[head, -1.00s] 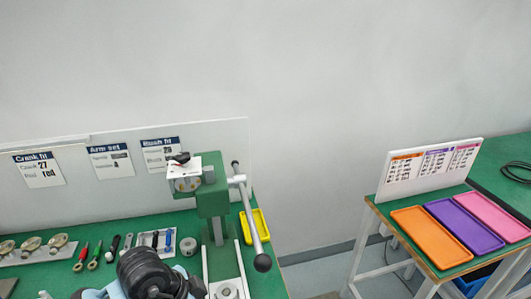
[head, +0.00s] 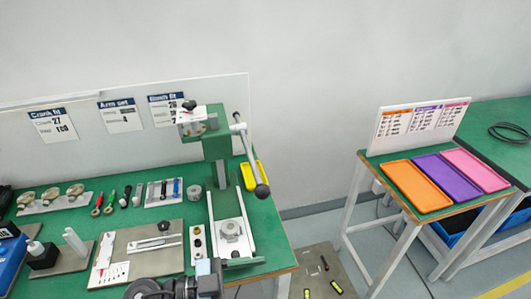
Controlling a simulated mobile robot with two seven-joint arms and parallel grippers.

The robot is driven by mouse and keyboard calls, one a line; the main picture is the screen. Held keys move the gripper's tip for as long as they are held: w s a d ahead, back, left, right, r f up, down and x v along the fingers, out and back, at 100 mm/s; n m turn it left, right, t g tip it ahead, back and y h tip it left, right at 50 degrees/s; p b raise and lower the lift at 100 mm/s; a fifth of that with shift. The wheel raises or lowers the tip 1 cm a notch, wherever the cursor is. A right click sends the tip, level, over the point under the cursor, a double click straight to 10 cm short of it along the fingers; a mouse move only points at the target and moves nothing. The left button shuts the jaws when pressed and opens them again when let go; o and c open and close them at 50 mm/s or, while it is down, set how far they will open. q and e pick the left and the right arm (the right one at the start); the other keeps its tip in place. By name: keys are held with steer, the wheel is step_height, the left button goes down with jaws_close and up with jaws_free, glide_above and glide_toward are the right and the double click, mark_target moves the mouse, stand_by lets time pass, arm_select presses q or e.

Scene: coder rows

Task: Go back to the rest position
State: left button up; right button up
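Part of one of my arms shows at the bottom edge, left of centre, as black rounded joints and a light blue-grey link in front of the green workbench (head: 115,218). No gripper fingers show, so I cannot tell what either gripper holds. A green and white arbor press (head: 218,148) with a long ball-ended lever stands at the bench's right end. A grey round part (head: 230,230) sits on its base.
Tools, a grey fixture plate (head: 165,262) and a yellow tray (head: 262,177) lie on the bench. A side table carries orange (head: 415,186), purple (head: 447,177) and pink (head: 477,170) trays. A floor mat (head: 318,268) lies between the tables.

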arm_select(q)
steer(key=w+a+f+n+t+y, duration=0.3)
steer(key=a+f+n+t+y, duration=0.65)
steer(key=a+n+t, duration=0.4)
steer(key=s+a+f+g+y, duration=0.2)
steer(key=s+f+g+y, duration=0.1)
steer(key=s+f, duration=0.3)
steer(key=s+a+f+n+g+y, duration=0.1)
steer(key=s+a+f+g+y, duration=0.2)
steer(key=s+f, duration=0.3)
step_height(320, 180, down, 4)
steer(key=shift+s+f+g, duration=0.15)
steer(key=shift+g, duration=0.3)
arm_select(e)
steer(key=shift+s+f, duration=0.2)
